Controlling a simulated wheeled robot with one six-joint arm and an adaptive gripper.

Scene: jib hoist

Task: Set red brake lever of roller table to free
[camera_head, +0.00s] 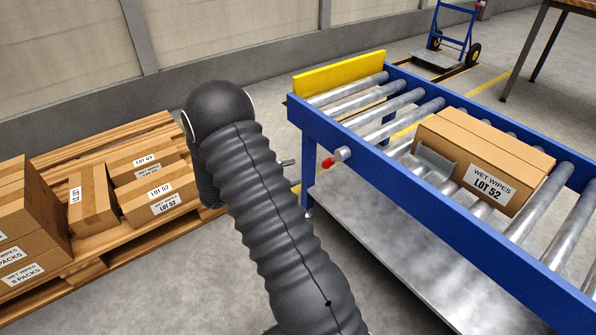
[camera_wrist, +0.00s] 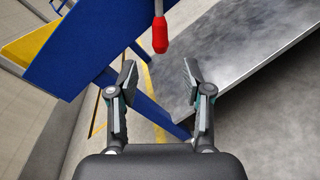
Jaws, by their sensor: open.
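The roller table (camera_head: 440,215) has a blue frame, metal rollers and a yellow end plate. Its red brake lever (camera_head: 328,163) sits on a grey hub on the near side rail, its red grip pointing left and slightly down. In the wrist view the red grip (camera_wrist: 160,36) hangs from a thin rod at top centre, beyond my fingertips and roughly in line with the gap between them. My gripper (camera_wrist: 159,76) is open and empty, not touching the lever. In the head view my arm hides most of it; one fingertip shows left of the lever. No position markings are legible.
A carton marked LOT 52 (camera_head: 484,160) lies on the rollers against a metal bracket (camera_head: 434,162). A wooden pallet (camera_head: 155,232) with several cartons stands at left. A grey lower shelf (camera_wrist: 250,50) runs under the table. A blue hand truck (camera_head: 455,35) stands behind.

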